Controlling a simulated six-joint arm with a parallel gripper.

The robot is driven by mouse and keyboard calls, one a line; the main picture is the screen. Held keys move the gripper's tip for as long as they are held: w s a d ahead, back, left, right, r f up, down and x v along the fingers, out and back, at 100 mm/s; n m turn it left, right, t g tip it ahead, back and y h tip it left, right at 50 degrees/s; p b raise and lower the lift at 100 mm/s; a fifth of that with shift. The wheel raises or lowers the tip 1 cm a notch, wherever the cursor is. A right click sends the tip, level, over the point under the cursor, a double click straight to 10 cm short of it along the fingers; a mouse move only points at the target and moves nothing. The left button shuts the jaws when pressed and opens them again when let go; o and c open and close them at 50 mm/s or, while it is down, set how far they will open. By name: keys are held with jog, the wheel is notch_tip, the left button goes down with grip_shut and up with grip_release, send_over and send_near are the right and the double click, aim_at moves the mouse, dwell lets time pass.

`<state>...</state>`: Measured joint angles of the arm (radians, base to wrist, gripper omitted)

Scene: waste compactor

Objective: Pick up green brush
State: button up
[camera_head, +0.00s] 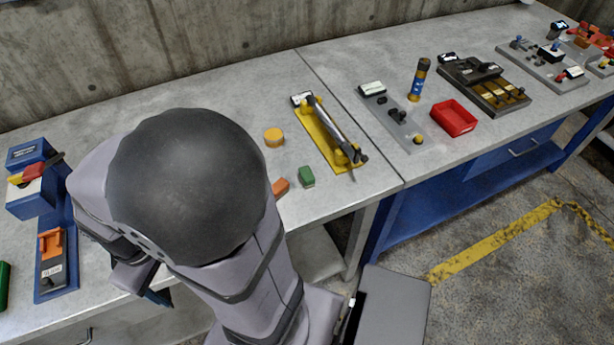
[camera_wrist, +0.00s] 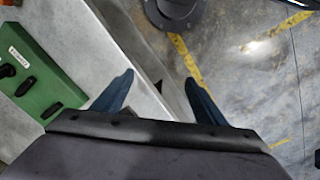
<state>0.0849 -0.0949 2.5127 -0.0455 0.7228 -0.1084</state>
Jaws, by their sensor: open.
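A small green block-like thing (camera_head: 306,176) lies on the grey bench near its front edge, beside a small orange block (camera_head: 281,187). I cannot tell from its shape whether it is the green brush. My gripper (camera_wrist: 158,78) is open, with two blue fingers spread and nothing between them in the wrist view. In the head view my gripper (camera_head: 150,290) is mostly hidden by my arm, at the bench's front edge, left of and apart from the green thing.
A green panel with black fittings (camera_wrist: 38,72) lies on the bench in the wrist view. A yellow fixture (camera_head: 322,135), a yellow round thing (camera_head: 273,137) and a red bin (camera_head: 454,117) stand on the bench. Blue fixtures (camera_head: 52,281) stand at left. Floor is open in front.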

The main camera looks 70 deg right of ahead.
jog(key=w+d+n+h, duration=0.1)
jog(key=w+d+n, duration=0.1)
jog(key=d, duration=1)
jog(key=n+g+h, duration=0.2)
jog(key=n+g, duration=0.1)
jog(key=n, duration=0.3)
send_over(307, 173)
jog(key=w+a, duration=0.2)
jog(key=shift+y, duration=0.3)
jog(key=shift+p+x, duration=0.7)
jog(key=shift+x, duration=3.25)
jog(key=shift+d, duration=0.1)
jog(key=c, duration=1.2)
